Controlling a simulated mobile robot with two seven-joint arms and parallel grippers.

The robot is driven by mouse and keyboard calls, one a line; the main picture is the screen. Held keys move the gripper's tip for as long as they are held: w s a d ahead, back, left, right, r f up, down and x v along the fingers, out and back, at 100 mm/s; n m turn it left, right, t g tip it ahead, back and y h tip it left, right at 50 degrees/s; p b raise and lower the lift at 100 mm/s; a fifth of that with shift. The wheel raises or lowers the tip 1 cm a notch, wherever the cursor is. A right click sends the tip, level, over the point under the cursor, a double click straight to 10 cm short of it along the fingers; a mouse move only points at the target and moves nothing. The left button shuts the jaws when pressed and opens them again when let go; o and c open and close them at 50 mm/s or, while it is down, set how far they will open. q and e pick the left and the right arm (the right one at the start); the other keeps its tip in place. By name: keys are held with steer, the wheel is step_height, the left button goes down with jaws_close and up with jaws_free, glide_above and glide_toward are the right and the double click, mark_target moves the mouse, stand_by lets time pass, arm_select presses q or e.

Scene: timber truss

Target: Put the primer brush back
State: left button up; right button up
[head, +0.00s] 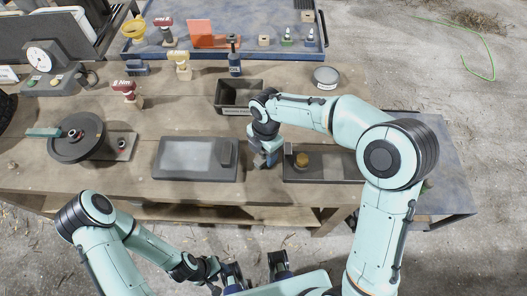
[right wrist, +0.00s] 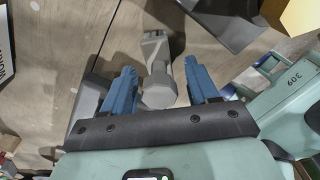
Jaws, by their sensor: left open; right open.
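A grey object with a thick round end and a flat, forked-looking far end (right wrist: 157,75) lies between my right gripper's blue fingers in the right wrist view. It may be the primer brush, but I cannot tell for sure. My right gripper (right wrist: 163,88) is open, with one finger on each side of it; contact cannot be made out. In the head view my right gripper (head: 264,160) is low over the bench's front part, between a grey flat tray and a dark tray. My left gripper (head: 255,268) is open and empty in front of the bench.
The grey tray (head: 185,158) and the dark tray (head: 335,167) flank my right gripper. A black open bin (head: 231,108) stands behind it.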

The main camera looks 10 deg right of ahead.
steer(key=r, duration=0.4)
steer(key=r+p, duration=0.1)
steer(key=r, duration=0.6)
steer(key=shift+w+d+r+p, duration=0.2)
steer(key=shift+d+r+p, duration=0.05)
steer(key=shift+r+p, duration=0.1)
